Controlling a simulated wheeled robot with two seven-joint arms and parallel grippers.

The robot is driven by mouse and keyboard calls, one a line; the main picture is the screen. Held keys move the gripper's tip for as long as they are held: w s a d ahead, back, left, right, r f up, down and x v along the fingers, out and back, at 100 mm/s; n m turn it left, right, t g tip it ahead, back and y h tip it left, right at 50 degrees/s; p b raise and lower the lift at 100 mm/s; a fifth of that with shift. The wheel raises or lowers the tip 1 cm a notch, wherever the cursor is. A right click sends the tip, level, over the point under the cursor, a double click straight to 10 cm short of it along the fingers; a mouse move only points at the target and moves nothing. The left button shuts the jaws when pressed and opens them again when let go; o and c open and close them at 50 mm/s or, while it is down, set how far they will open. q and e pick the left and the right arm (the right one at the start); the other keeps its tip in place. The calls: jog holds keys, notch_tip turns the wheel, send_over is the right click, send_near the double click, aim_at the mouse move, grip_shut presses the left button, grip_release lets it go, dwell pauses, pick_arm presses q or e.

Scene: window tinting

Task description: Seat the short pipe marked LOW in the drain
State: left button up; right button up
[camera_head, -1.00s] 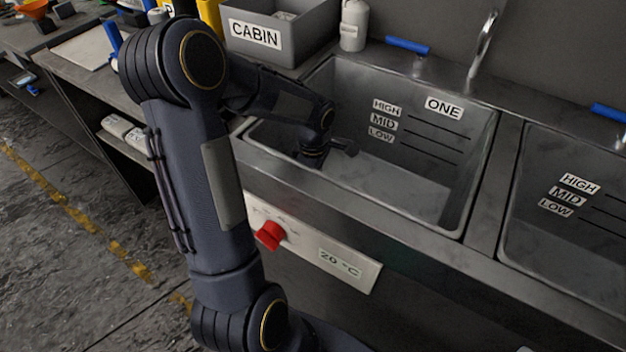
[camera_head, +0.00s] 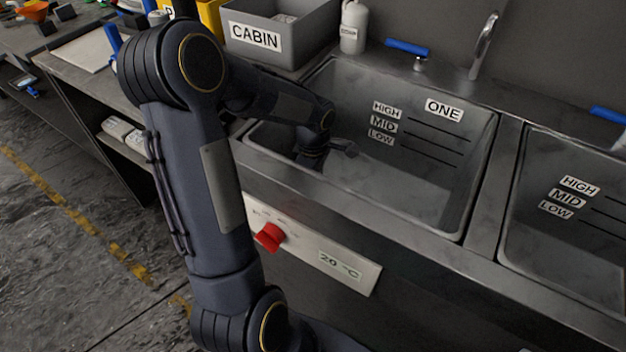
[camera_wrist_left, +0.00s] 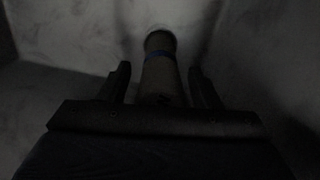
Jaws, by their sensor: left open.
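In the left wrist view a short tan pipe (camera_wrist_left: 161,75) with a blue band near its far end lies between my gripper's two fingers. Its far end is round and dark; I cannot tell whether it sits in the drain, which I cannot make out. No LOW mark is readable on it. My left gripper (camera_wrist_left: 160,76) is open, one finger on each side of the pipe. In the head view my left gripper (camera_head: 345,149) is down inside the left basin (camera_head: 385,195), marked ONE, and the pipe is hidden there. My right gripper is not in view.
The basin's back wall carries HIGH, MID and LOW labels (camera_head: 382,137) with lines. A second basin (camera_head: 570,235) is at the right. A faucet (camera_head: 485,45) and blue-handled lever (camera_head: 407,47) stand behind. A grey CABIN bin (camera_head: 275,30) is left of the basin; a red knob (camera_head: 269,237) is in front.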

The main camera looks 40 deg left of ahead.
pick_arm(q)
notch_tip(320, 180, up, 11)
jog(key=shift+r+p, duration=0.1)
jog(key=shift+p, duration=0.65)
jog(key=shift+r, duration=0.1)
